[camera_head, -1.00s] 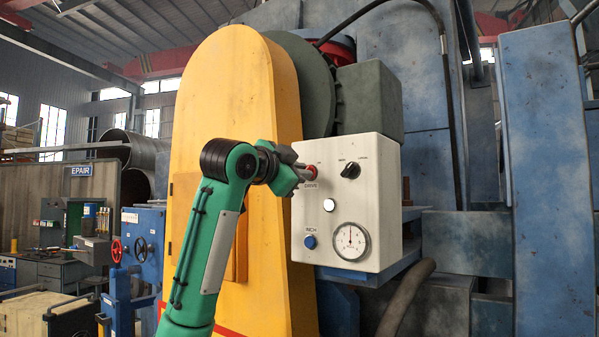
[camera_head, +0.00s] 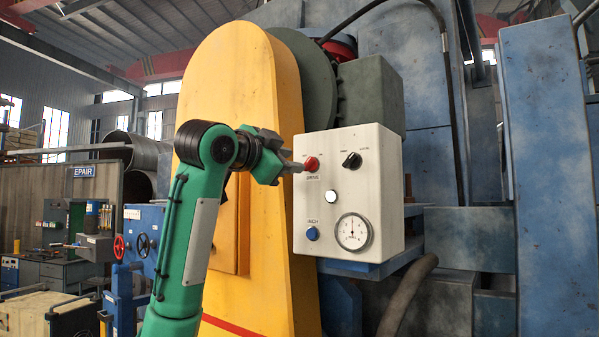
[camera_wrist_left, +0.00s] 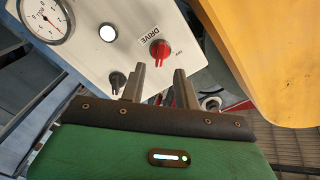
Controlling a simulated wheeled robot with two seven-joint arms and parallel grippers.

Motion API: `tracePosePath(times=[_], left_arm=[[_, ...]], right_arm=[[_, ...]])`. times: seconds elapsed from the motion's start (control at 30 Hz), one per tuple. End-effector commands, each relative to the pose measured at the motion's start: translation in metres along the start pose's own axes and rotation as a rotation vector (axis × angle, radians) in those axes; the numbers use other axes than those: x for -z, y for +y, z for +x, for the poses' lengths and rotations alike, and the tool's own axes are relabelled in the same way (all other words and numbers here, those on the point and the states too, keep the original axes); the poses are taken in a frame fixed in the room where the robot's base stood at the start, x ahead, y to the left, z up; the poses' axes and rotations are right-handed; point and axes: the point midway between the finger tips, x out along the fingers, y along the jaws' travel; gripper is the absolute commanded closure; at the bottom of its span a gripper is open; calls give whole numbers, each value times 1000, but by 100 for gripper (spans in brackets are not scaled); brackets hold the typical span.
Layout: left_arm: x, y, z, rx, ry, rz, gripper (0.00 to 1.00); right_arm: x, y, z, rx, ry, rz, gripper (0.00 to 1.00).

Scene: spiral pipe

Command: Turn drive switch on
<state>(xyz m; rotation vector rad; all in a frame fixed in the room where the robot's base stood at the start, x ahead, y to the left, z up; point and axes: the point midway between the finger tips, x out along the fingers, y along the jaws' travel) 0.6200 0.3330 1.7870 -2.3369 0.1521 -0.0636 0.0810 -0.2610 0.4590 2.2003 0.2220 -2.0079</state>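The white control box (camera_head: 344,195) carries the red DRIVE switch (camera_head: 311,163) at its upper left. The wrist view shows the red knob (camera_wrist_left: 160,50) beside the DRIVE label. My left gripper (camera_head: 298,167) comes from the left, its fingertips close to the knob. In the wrist view, the two fingers of my left gripper (camera_wrist_left: 159,75) are apart with nothing held, and the knob shows beyond the gap between them. Whether a fingertip touches it I cannot tell. My right gripper is in no view.
The box also has a black selector knob (camera_head: 352,160), a white button (camera_head: 331,196), a blue button (camera_head: 312,233) and a round gauge (camera_head: 352,231). A yellow guard (camera_head: 284,270) stands close behind my left arm. Blue machine columns (camera_head: 552,190) rise at right.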

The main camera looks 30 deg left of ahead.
Motion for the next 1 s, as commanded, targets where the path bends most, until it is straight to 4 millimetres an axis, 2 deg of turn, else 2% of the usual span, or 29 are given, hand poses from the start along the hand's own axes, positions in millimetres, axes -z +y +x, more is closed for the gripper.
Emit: tracePosePath(times=[0.03,0.2,0.4,0.6,1.0], left_arm=[[-3,4,-14,5,4,2,68],[-2,2,-52,4,4,2,68],[-1,2,-80,2,2,1,68],[0,1,-89,0,1,1,68],[0,0,-89,0,1,1,68]], right_arm=[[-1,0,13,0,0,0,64],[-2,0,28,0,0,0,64],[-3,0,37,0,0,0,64],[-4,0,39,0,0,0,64],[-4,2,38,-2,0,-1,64]])
